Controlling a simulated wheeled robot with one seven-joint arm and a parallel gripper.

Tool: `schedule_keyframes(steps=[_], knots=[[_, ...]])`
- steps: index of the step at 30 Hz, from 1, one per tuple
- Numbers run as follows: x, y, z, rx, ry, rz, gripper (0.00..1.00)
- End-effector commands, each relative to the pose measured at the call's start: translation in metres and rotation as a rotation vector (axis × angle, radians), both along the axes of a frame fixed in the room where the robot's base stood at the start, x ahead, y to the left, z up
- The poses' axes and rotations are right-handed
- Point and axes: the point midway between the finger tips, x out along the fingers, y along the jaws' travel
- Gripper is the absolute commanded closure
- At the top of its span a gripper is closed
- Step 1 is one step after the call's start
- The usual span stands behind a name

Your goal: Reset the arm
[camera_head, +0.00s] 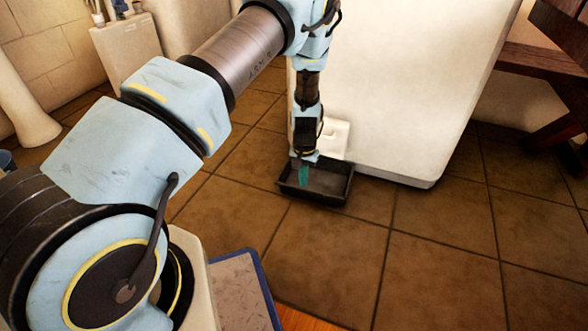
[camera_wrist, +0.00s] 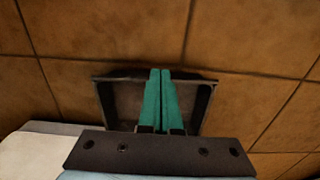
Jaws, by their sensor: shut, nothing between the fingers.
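My gripper (camera_head: 303,174) points straight down over a black tray on the floor in the head view. In the wrist view its two green fingers (camera_wrist: 160,74) lie side by side, closed together with nothing between them. The black tray (camera_head: 338,197) is shallow and rectangular and lies on the tiles beside the white block. It also shows behind the fingers in the wrist view (camera_wrist: 104,98). The fingers cover the middle of the tray there. I cannot tell whether the fingertips touch the tray.
A large white block (camera_head: 400,90) stands right behind the tray, with a small white piece (camera_head: 334,138) at its near left side. A dark red wooden bench (camera_head: 545,62) is at the upper right. A white pillar (camera_head: 22,105) stands at the far left. The brown tiled floor (camera_head: 430,270) in front is clear.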

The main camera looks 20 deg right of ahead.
Motion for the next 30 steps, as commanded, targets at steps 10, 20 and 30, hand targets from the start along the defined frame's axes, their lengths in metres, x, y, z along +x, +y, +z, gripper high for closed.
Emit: schedule_keyframes(steps=[10, 20, 30], knots=[[0.016, 0.022, 0.046, -0.016, -0.003, 0.063, 1.0], [0.034, 0.141, 0.207, -0.065, -0.018, 0.303, 1.0], [-0.019, 0.267, 0.329, -0.083, -0.069, 0.511, 1.0]])
